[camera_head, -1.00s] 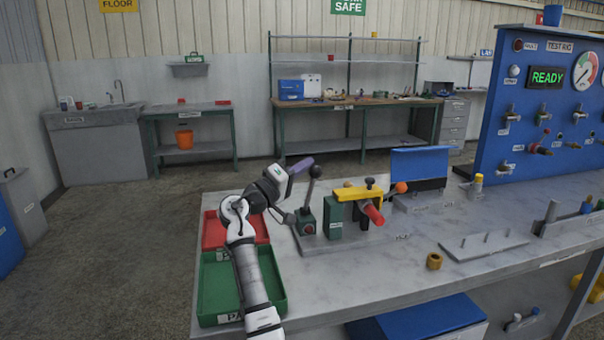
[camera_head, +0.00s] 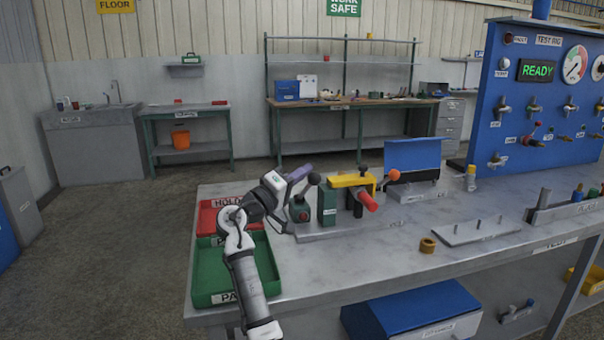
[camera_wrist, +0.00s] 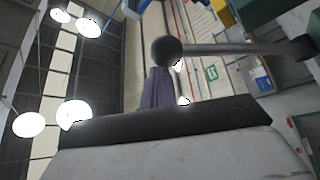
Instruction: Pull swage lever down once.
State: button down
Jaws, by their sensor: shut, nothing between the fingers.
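My gripper (camera_head: 301,171) has purple fingers, shut and empty, at the knob's upper left. Contact is unclear. In the wrist view, the dark knob (camera_wrist: 168,50) and its grey rod (camera_wrist: 240,48) cross just beyond the purple fingers (camera_wrist: 158,88). My wrist hides part of the lever in the head view.
A yellow clamp (camera_head: 352,180) with red and orange knobs stands right of the lever. Red (camera_head: 207,218) and green (camera_head: 215,274) trays lie under my arm. A brass ring (camera_head: 428,245) and a pin plate (camera_head: 470,232) lie to the right.

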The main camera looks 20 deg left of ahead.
jog(key=shift+d+f, duration=0.15)
jog(key=shift+f, duration=0.5)
jog(key=r+b+v, duration=0.1)
jog(key=b+v, duration=0.1)
jog(key=v, duration=1.1)
jog(key=shift+s+a, duration=0.3)
jog(key=shift+s, duration=0.05)
